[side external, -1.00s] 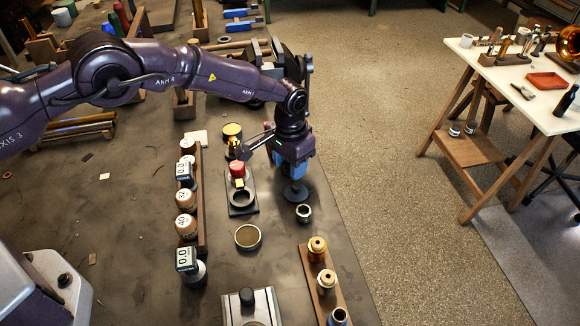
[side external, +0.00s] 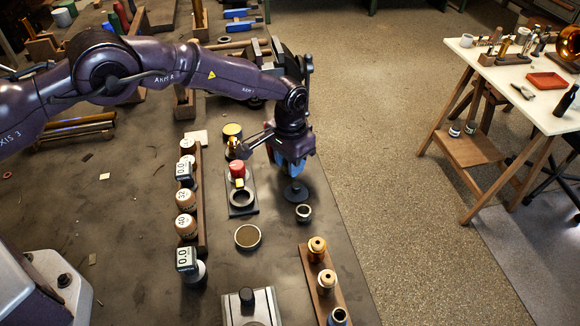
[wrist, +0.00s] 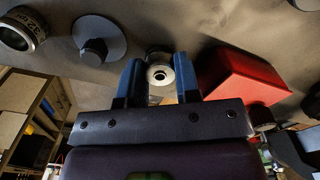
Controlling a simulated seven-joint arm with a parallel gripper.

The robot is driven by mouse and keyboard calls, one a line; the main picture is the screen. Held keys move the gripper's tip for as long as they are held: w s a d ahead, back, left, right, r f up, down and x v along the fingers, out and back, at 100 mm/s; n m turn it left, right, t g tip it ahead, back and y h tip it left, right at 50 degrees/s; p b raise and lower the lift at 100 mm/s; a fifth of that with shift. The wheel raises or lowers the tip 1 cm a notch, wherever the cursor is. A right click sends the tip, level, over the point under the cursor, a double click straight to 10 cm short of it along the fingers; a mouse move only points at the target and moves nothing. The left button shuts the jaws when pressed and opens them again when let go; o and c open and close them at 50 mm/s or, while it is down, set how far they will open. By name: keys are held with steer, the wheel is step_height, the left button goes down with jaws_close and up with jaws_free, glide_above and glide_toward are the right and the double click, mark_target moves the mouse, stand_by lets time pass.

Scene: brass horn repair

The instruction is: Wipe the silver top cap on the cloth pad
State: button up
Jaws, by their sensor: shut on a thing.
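My gripper (side external: 292,174) hangs just above and beside the dark round disk with a knob (side external: 296,191). In the wrist view its two blue fingers (wrist: 158,82) are shut on a small, pale silver round cap (wrist: 159,75) with a dark centre. In the side view the cap is hidden by the fingers. The disk also shows in the wrist view (wrist: 97,45), left of the fingers and apart from the cap.
A small open metal cup (side external: 303,213) stands in front of the disk. A red-topped part and ring (side external: 240,190) are to the left. A round dish (side external: 247,237) and a wooden rack of valve parts (side external: 325,280) are nearer. The bench's right edge is close.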

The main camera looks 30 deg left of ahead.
steer(key=shift+r, duration=3.75)
steer(key=shift+w+a, duration=0.1)
steer(key=shift+a, duration=0.15)
steer(key=s+a+n, duration=0.1)
steer(key=a+n, duration=0.1)
steer(key=a, duration=0.6)
steer(key=s+a+n, duration=0.1)
steer(key=a, duration=0.7)
steer(key=s+a+n, duration=0.1)
steer(key=a+n, duration=0.1)
steer(key=a, duration=0.6)
steer(key=shift+s+a+f+n, duration=0.1)
steer(key=shift+s+f+n, duration=0.1)
steer(key=shift+s+n, duration=0.15)
steer(key=shift+s+f, duration=0.25)
steer(key=shift+f, duration=0.05)
steer(key=shift+w, duration=0.15)
